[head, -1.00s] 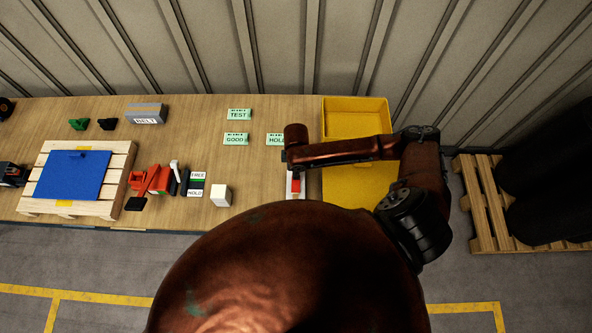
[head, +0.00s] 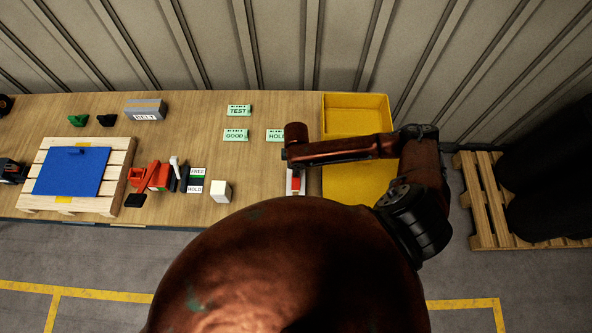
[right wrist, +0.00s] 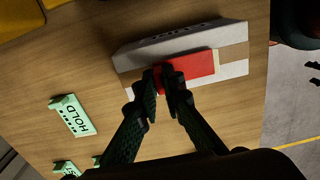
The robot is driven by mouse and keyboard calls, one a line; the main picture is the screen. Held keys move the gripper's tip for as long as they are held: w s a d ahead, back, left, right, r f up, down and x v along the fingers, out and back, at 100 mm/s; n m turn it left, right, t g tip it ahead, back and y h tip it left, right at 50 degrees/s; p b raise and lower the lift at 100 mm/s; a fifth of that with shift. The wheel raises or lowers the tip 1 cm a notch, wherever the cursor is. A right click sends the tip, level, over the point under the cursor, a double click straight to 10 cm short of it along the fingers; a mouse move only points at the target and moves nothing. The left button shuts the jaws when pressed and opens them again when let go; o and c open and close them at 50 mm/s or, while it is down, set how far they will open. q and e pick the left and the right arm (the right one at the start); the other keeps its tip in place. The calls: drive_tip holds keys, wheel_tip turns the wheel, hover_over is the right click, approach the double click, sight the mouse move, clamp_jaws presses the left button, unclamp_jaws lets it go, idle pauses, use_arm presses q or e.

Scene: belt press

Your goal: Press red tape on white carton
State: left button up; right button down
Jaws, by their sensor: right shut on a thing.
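The red tape (right wrist: 197,66) is a flat red piece lying over the carton's top, across the brown band. My right gripper (right wrist: 167,84) is shut on the near end of the red tape, at the carton's edge. Whether the tape's whole underside touches the carton cannot be told. In the head view the carton (head: 289,186) and tape (head: 295,184) show small below my right forearm. My left gripper is not in view.
A yellow bin (head: 357,101) stands right of the carton. Green signs, HOLD (head: 274,135), GOOD (head: 235,135) and TEST (head: 238,111), stand to the left. A white cube (head: 221,191), a red clamp-like device (head: 157,177) and a pallet with a blue plate (head: 72,171) are farther left.

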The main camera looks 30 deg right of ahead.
drive_tip(key=shift+f, duration=0.5)
idle(0.4)
drive_tip(key=shift+s+f, duration=0.15)
idle(2.3)
drive_tip(key=shift+p, duration=0.8)
idle(0.4)
drive_tip(key=c, duration=2)
unclamp_jaws()
drive_tip(key=shift+r, duration=0.25)
wheel_tip(320, 180, up, 12)
drive_tip(key=shift+f, duration=0.1)
